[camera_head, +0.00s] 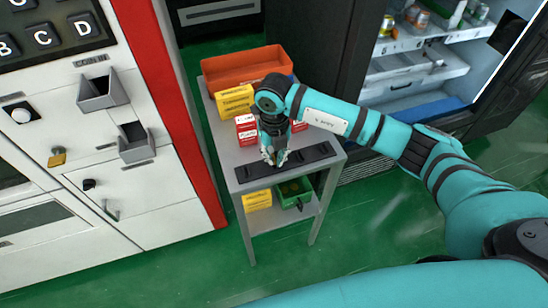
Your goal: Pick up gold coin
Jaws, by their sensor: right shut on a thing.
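My right gripper (274,158) points down over the dark tray strip (312,155) at the front of the small grey table (233,158). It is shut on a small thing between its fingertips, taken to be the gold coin. The coin itself is too small and too covered by the fingers to make out. I cannot tell whether the fingertips touch the tray. My left gripper is not in view.
Red-and-white boxes (246,129), a yellow box (235,101) and an orange bin (245,66) stand behind the gripper. The vending machine with its coin slot (100,90) is on the left. An open fridge (410,70) is at the back right.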

